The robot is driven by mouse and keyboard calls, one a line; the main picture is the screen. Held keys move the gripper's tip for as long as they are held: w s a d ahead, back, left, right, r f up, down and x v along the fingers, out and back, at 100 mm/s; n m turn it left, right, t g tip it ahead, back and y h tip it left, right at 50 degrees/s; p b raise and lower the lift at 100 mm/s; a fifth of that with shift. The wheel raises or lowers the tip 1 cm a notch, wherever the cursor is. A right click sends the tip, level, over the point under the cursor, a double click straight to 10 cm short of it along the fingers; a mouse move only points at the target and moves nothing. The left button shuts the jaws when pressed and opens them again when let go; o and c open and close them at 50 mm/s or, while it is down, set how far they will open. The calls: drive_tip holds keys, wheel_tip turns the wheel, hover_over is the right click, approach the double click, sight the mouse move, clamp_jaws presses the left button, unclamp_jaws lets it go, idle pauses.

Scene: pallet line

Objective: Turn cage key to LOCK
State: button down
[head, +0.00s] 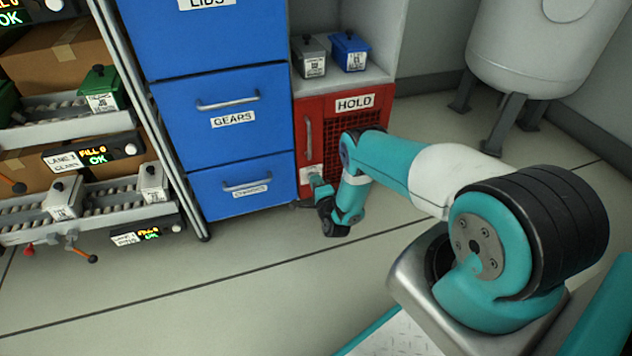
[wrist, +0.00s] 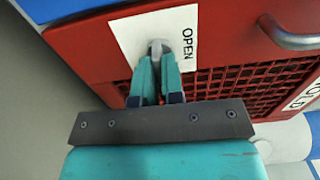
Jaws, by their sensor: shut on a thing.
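The red cage (head: 353,118) marked HOLD stands low beside the blue drawers, its door closed against the frame as far as I can see. In the wrist view its red front (wrist: 85,58) fills much of the picture. A white label plate (wrist: 182,38) on it reads OPEN; any LOCK wording is hidden or out of view. The grey metal key (wrist: 158,46) sits at the middle of the plate. My gripper (wrist: 157,62) is shut on the key, its teal fingers pointing at the plate. In the head view my gripper (head: 318,182) is small at the cage's lower left.
The cage's door handle (wrist: 290,38) is close to the right of the key. Blue drawers (head: 228,118) stand left of the cage. A grey box (head: 309,58) and a blue box (head: 350,52) sit on the shelf above. The floor in front is clear.

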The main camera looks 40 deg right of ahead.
idle(0.4)
drive_tip(key=c, duration=1.2)
unclamp_jaws()
drive_tip(key=shift+c, duration=0.2)
drive_tip(key=p+v, duration=0.9)
drive_tip(key=v, duration=0.8)
drive_tip(key=shift+s, duration=0.2)
drive_tip(key=shift+a, duration=0.15)
